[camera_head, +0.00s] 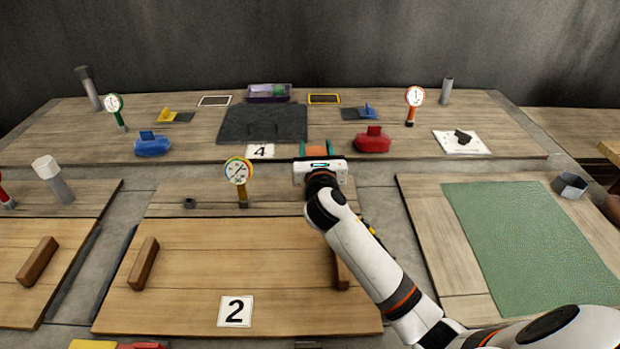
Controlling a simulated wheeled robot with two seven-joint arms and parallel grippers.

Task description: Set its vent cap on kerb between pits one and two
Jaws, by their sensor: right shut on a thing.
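My right gripper (315,148) is above the far end of the number-two pit's boards, near the number 4 card. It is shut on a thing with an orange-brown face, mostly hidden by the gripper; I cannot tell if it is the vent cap. A small dark stub (189,203) stands on the boards behind pit two's wooden cover (200,270). A grey kerb strip (112,250) runs between that cover and the cover to its left (20,265), whose number is not visible. A white-topped grey pipe (60,185) stands on the far left. My left gripper is not in view.
A yellow-rimmed gauge (238,172) stands left of my right gripper. Behind are a blue block (152,146), a red block (372,141) and a dark slab (262,124). A green mat (530,240) lies at right. Wooden bars (143,264) sit on pit two's cover.

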